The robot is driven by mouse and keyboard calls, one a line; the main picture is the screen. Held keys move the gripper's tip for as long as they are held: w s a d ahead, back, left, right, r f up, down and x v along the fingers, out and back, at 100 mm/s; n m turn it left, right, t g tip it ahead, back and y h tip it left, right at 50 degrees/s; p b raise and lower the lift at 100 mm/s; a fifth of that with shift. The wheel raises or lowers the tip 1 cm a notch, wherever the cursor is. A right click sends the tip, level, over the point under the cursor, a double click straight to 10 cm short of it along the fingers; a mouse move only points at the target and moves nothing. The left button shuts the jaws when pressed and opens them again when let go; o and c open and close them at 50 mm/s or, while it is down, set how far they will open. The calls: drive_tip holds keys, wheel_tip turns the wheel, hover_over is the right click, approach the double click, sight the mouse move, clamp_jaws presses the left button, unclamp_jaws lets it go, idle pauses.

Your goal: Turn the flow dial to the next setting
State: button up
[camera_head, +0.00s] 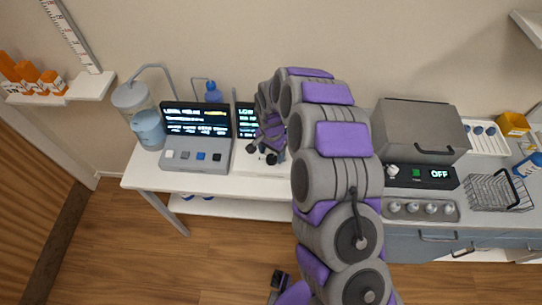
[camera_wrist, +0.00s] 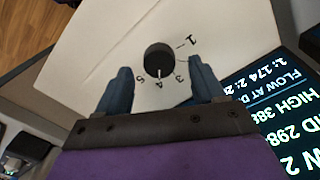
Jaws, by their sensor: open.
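The flow dial (camera_wrist: 158,60) is a round black knob on a pale panel (camera_wrist: 95,55) in the wrist view. Whether the fingertips reach down beside the knob is unclear. In the head view my gripper (camera_head: 267,150) is at the dial panel, and my arm hides much of that unit.
A lit screen (camera_head: 247,118) stands behind the dial panel. To its left is a console (camera_head: 195,156) with several buttons, then a clear jug (camera_head: 148,130). A grey box unit (camera_head: 418,130) with an OFF display stands right of my arm.

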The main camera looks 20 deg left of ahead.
sight(272, 159)
drive_tip(key=shift+f, duration=1.15)
drive_tip(key=shift+c, duration=0.2)
drive_tip(key=c, duration=1)
